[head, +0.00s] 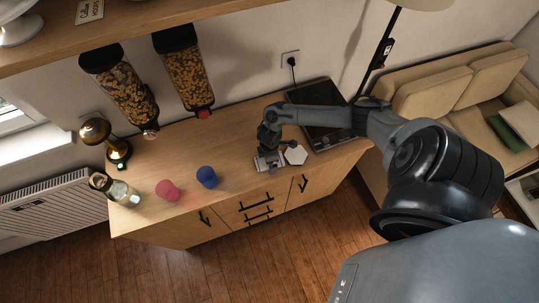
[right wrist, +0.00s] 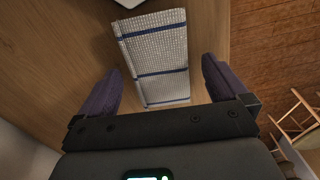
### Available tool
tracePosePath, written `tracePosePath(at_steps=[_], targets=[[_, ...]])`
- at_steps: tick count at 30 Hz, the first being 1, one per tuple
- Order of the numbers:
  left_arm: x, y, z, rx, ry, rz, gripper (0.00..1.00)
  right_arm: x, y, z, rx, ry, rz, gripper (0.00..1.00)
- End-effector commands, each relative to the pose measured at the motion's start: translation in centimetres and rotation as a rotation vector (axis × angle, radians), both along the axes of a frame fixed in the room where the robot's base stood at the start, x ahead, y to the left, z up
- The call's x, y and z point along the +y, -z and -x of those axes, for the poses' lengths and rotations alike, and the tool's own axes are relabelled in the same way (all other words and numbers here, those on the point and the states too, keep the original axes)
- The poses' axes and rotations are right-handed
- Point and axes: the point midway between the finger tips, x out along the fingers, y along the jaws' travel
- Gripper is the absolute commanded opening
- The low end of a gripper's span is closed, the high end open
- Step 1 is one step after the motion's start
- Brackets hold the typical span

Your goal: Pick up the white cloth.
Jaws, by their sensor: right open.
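The white cloth (right wrist: 155,50) has blue stripes and lies folded flat on the wooden counter in the right wrist view. In the head view the cloth (head: 262,164) is partly hidden under my right gripper (head: 269,152). My right gripper, also in the right wrist view (right wrist: 160,68), is open, its two dark purple fingers spread on either side of the cloth's near part. Nothing is held between them. I cannot tell the exact height of the fingertips over the counter. My left gripper is not in view.
A white angular plate (head: 296,154) lies just right of the cloth, with a black hob (head: 325,130) behind it. A blue cup (head: 207,177), a pink cup (head: 167,190) and a glass jar (head: 122,193) stand left. Cereal dispensers (head: 130,95) hang above the counter.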

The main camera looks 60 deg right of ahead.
Motion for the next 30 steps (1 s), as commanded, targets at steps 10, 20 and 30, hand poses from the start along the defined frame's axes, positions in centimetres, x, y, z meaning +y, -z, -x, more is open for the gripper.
tracePosePath(at_steps=[10, 20, 30], targets=[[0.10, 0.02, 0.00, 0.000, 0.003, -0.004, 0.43, 0.00, 0.15, -0.01, 0.000, -0.001, 0.000, 0.88], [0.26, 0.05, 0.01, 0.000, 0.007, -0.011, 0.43, -0.01, 0.13, -0.01, 0.000, -0.001, 0.000, 0.42], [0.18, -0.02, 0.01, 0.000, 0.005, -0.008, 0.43, -0.02, -0.27, -0.05, -0.001, 0.000, 0.000, 0.42]])
